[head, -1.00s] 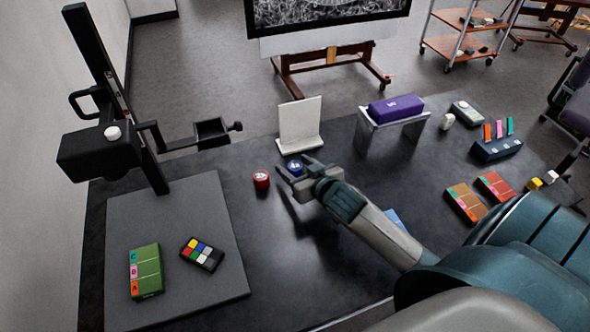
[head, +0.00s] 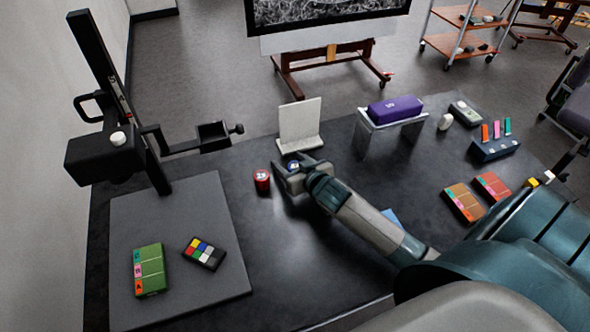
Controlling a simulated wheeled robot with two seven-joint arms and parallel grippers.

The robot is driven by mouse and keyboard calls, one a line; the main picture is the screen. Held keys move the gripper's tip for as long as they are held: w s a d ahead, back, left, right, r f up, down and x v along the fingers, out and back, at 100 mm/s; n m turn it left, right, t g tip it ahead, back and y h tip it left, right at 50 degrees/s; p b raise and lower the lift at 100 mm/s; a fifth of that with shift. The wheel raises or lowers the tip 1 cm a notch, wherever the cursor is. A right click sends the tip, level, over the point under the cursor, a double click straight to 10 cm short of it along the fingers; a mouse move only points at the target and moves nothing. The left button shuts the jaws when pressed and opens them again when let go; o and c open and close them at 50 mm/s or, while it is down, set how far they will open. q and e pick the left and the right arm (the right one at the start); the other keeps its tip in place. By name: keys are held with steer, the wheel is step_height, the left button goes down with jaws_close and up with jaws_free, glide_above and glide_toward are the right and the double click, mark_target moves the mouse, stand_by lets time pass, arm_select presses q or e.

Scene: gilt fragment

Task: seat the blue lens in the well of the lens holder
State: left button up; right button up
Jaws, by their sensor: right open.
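The blue lens (head: 293,165) is a small blue cylinder with a pale marked top, standing on the dark table in front of the white upright panel. My right gripper (head: 292,169) is open at the blue lens, with its fingers around or just above it; I cannot tell whether they touch it. The lens holder is not plain to me; a black bracket (head: 213,134) on the side arm of the black stand may be it, and no well shows clearly. My left gripper is not in view.
A red cylinder (head: 262,180) stands just left of my right gripper. The white panel (head: 299,124) is close behind. The black stand (head: 105,150) rises over a grey board (head: 180,285) bearing a green case (head: 149,270) and colour chart (head: 204,253). A purple block (head: 395,107) sits on a metal riser.

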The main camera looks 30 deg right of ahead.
steer(key=c, duration=1.1)
steer(key=shift+r, duration=0.55)
steer(key=r, duration=0.1)
steer(key=r+b, duration=0.1)
steer(key=r, duration=0.1)
steer(key=shift+s+d+r, duration=0.1)
steer(key=shift+s+d, duration=0.05)
steer(key=shift+d, duration=0.05)
steer(key=shift+s+d+r+b, duration=0.55)
steer(key=shift+s+d+r, duration=0.65)
steer(key=shift+d, duration=0.25)
steer(key=shift+s+d+r+b, duration=0.5)
steer(key=shift+s+d+r, duration=0.6)
steer(key=shift+d, duration=0.35)
steer(key=shift+s+d+r+b, duration=0.55)
steer(key=shift+s+d+r, duration=0.65)
steer(key=shift+d, duration=0.25)
steer(key=shift+f, duration=0.1)
